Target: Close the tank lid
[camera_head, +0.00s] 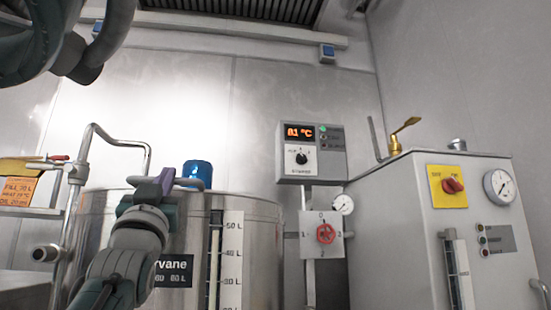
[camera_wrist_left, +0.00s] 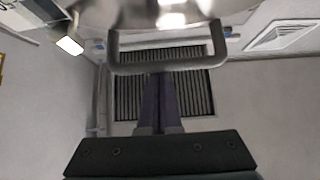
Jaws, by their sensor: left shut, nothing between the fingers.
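The steel tank (camera_head: 262,225) stands at the left centre of the head view, with a level scale and a dark label. Its top is seen edge-on from below, so the lid's angle cannot be told there. In the left wrist view a grey U-shaped handle (camera_wrist_left: 200,61) joins a shiny curved metal surface (camera_wrist_left: 130,12), which looks like the lid. My left gripper (camera_head: 167,180) is at the tank's top rim. Its purple fingers (camera_wrist_left: 158,78) are shut and empty, with their tips at the handle's bar. Contact cannot be told. My right gripper is out of view.
A bent steel pipe (camera_head: 120,143) rises to the left. A steel cabinet (camera_head: 400,235) stands farther right.

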